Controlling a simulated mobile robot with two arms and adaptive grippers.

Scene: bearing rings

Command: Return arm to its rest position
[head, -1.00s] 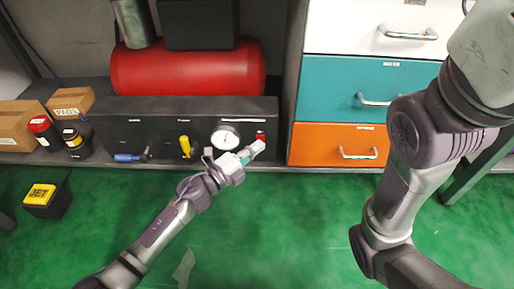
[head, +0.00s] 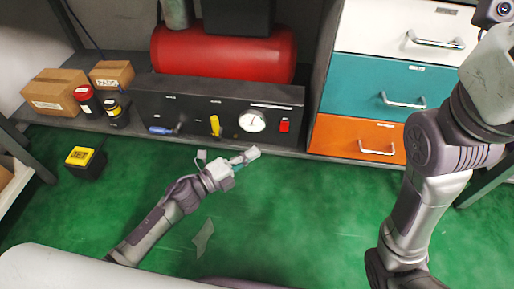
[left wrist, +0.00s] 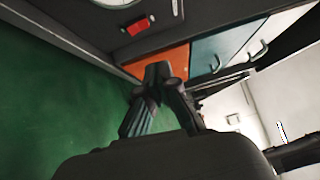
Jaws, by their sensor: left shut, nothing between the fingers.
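My left arm comes in from the lower left in the head view, and its gripper (head: 245,156) is above the green floor, just in front of the black control panel (head: 180,108). The gripper is shut and empty. In the left wrist view its fingers (left wrist: 158,78) meet in front of the orange drawer. A red switch (head: 284,125) on the panel is apart from the gripper; it also shows in the left wrist view (left wrist: 137,27). My right arm (head: 425,200) stands at the right of the head view, but its gripper is not seen.
A drawer cabinet has white, teal (head: 385,85) and orange (head: 350,140) drawers, all shut. The panel carries a gauge (head: 252,121), a yellow lever (head: 215,126) and a blue handle (head: 162,130). A red tank (head: 220,55) is behind. Boxes (head: 52,92) and jars stand left. Green floor is open.

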